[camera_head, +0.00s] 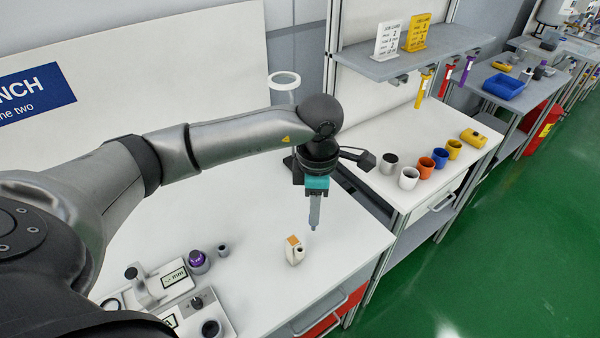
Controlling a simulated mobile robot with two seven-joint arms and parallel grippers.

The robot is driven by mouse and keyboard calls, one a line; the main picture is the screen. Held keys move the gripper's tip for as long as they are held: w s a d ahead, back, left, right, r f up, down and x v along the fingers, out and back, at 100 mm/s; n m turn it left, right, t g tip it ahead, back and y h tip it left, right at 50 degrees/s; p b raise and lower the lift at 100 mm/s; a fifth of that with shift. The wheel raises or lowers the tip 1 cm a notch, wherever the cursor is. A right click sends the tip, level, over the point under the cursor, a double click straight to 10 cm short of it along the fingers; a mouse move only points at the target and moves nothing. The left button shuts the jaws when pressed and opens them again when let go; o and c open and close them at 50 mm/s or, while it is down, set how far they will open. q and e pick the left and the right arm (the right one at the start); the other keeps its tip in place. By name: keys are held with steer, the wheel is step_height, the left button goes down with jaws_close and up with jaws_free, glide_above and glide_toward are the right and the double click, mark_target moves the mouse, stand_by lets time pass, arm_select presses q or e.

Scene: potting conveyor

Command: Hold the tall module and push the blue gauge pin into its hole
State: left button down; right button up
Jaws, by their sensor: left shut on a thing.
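My left gripper (314,220) comes down from the arm's wrist above the middle of the white bench. Its fingers are shut, and a small bluish tip shows at their lower end; it looks like the gauge pin, mostly hidden by the fingers. A small white block with an orange top (294,251) stands on the bench, below and slightly left of the gripper, with a dark spot on its side. It may be the tall module. A gap shows between it and the fingertips. My right gripper is out of view.
Gauges with displays (176,280), a purple-topped round piece (198,262) and a small grey cup (223,249) stand at left. A ring lamp (284,80) stands behind my arm. Several coloured cups (426,168) line the bench at right. The bench front around the block is clear.

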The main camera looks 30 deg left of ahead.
arm_select(q)
steer(key=a+f+n, duration=0.1)
steer(key=n, duration=0.1)
steer(key=a+f+n, duration=0.1)
steer(key=n, duration=0.2)
steer(key=a+f+n, duration=0.1)
steer(key=n, duration=0.1)
steer(key=shift+s+a+f+n+p, duration=0.1)
steer(key=shift+a+f+n+p, duration=0.05)
steer(key=shift+f+n+p, duration=0.2)
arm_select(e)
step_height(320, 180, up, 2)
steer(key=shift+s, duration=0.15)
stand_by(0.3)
